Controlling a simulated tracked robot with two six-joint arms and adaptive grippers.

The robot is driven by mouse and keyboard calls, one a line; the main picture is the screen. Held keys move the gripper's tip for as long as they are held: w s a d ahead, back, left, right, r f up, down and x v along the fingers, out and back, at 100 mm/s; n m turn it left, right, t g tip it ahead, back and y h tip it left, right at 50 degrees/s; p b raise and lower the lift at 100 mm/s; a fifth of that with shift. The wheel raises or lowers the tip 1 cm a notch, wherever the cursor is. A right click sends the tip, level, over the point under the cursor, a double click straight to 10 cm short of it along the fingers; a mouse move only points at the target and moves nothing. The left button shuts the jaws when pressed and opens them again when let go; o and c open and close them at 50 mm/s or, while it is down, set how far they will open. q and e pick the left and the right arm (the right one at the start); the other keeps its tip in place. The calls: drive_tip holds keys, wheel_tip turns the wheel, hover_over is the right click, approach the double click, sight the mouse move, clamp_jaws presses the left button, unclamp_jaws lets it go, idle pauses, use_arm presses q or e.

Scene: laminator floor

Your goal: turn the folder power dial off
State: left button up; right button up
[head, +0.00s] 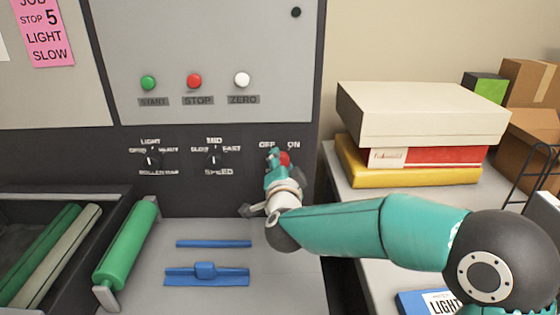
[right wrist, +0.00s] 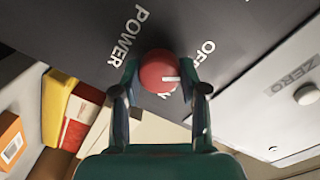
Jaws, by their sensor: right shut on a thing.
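The red folder power dial (head: 284,158) sits on the dark panel under the OFF and ON labels, partly hidden by my gripper in the head view. In the right wrist view the dial (right wrist: 155,70) shows a white pointer mark on its right side, between the OFF lettering and a partly covered label. My right gripper (head: 274,161) is at the dial, and in the wrist view its two fingers are shut on the dial's sides. My left gripper is not in view.
Black knobs for light (head: 152,161) and speed (head: 214,159) are left of the dial. Green START (head: 148,82), red STOP (head: 194,80) and white ZERO (head: 242,79) buttons are above. Stacked boxes (head: 420,112) stand right; a green roller (head: 126,243) lies lower left.

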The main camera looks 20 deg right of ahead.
drive_tip(key=shift+a+f+n, duration=0.15)
drive_tip(key=shift+f+n, duration=0.2)
drive_tip(key=shift+n, duration=0.55)
drive_tip(key=o, duration=0.9)
drive_tip(key=shift+c, duration=0.2)
drive_tip(key=shift+o, duration=1.4)
drive_tip(key=shift+p, duration=0.3)
drive_tip(key=shift+r, duration=0.1)
drive_tip(key=shift+r, duration=0.1)
drive_tip(key=v, duration=1.2)
